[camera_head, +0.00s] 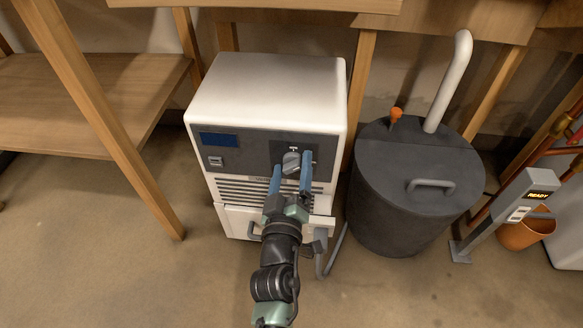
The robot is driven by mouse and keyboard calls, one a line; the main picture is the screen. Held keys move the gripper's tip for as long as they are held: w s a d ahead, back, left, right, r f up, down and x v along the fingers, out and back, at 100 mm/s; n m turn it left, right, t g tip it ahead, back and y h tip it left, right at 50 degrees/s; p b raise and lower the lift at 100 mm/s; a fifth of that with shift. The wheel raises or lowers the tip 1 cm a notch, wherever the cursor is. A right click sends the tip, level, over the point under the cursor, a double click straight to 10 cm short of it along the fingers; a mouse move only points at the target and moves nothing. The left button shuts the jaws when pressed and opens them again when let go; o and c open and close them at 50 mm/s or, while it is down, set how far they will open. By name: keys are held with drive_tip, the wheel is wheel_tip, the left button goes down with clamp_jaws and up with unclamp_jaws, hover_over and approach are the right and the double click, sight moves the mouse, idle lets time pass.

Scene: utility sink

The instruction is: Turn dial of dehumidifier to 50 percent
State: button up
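The dehumidifier (262,95) is a white box with a dark control panel on its upper front, standing on the floor at the centre. Its grey dial (291,162) is at the right part of the panel, below a small white mark. A small blue display (220,140) is at the panel's left. My gripper (291,166) is open, with one blue finger on each side of the dial. I cannot tell whether the fingers touch the dial. The dial's percent markings are too small or hidden to read.
A dark round tank (415,185) with a white pipe (449,80) and orange valve (396,114) stands close at right. A post with a "READY" display (539,195) and an orange bucket (525,233) are farther right. A wooden shelf (85,105) is at left. Floor at lower left is clear.

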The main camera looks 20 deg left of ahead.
drive_tip(key=p+v, duration=0.1)
drive_tip(key=v, duration=1.2)
drive_tip(key=shift+p, duration=0.35)
drive_tip(key=shift+r, duration=0.1)
